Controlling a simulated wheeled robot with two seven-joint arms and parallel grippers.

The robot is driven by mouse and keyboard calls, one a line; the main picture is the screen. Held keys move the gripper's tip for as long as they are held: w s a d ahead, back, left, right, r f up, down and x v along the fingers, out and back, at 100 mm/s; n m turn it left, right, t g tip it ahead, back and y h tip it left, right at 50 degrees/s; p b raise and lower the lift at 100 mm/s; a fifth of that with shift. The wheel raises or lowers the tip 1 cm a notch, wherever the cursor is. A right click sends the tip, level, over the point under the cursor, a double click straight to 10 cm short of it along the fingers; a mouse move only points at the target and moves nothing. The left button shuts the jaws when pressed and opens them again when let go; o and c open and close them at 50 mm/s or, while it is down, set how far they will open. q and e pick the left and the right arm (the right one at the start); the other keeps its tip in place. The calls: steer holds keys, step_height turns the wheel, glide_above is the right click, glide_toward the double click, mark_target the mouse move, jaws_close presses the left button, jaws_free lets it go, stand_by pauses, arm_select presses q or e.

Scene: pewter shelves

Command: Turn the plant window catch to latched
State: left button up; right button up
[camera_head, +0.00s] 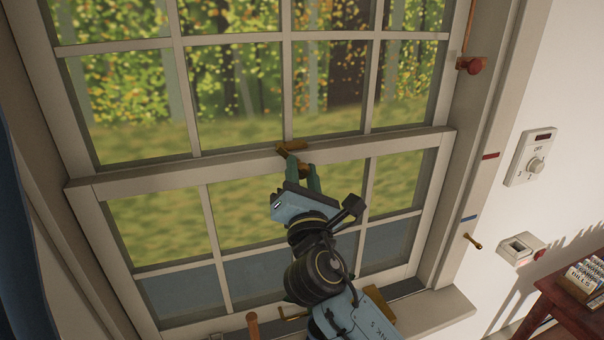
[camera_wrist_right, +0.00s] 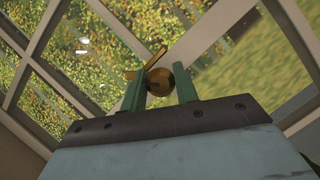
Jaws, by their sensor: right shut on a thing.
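The brass window catch (camera_head: 291,146) sits on the meeting rail near the middle of the sash window (camera_head: 118,180). My right gripper (camera_head: 304,170) reaches up to it from below, its green fingers on either side of the catch's knob. In the right wrist view the round brass knob (camera_wrist_right: 159,82) lies between the two fingers (camera_wrist_right: 160,88), with a flat brass bar (camera_wrist_right: 155,58) beyond it. The gripper is shut on the knob. The fingers and knob partly hide the catch, and I cannot tell its exact setting. My left gripper is not in view.
A dial (camera_head: 527,158) and switch box (camera_head: 521,248) are on the wall. A wooden table (camera_head: 566,309) stands lower right.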

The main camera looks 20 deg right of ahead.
steer(key=m, duration=0.2)
steer(key=m+g+h, duration=0.1)
steer(key=m, duration=0.1)
steer(key=shift+m+h+p, duration=0.3)
steer(key=shift+m+p, duration=0.05)
steer(key=shift+m, duration=0.05)
steer(key=shift+m+g+h+p, duration=0.4)
steer(key=shift+m+g+p, duration=0.65)
steer(key=shift+m, duration=1.45)
steer(key=shift+g, duration=0.25)
steer(key=o, duration=1)
